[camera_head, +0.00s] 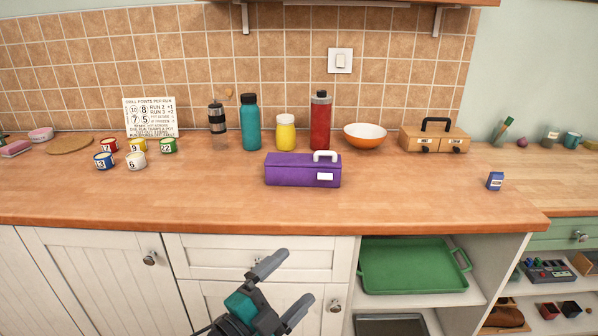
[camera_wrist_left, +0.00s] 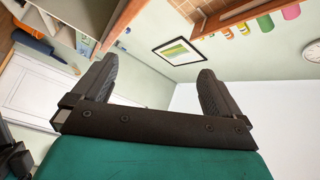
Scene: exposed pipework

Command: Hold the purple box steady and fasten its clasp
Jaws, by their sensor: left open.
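The purple box (camera_head: 296,171) stands closed-looking on the wooden counter, near the middle of the head view. A white handle-shaped piece (camera_head: 325,155) shows at its top right, and a white plate (camera_head: 325,177) sits on its front face. I cannot tell from here how the clasp stands. My left gripper (camera_head: 288,285) is low in front of the cabinet doors, below the counter edge and well apart from the box. Its fingers are spread and empty, as the left wrist view (camera_wrist_left: 155,90) also shows. My right gripper is not in view.
Behind the box stand a teal bottle (camera_head: 250,122), a yellow jar (camera_head: 285,133), a red bottle (camera_head: 320,121) and an orange bowl (camera_head: 365,136). Several numbered cups (camera_head: 136,160) stand left. A small blue item (camera_head: 495,181) is at right. The counter in front is clear.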

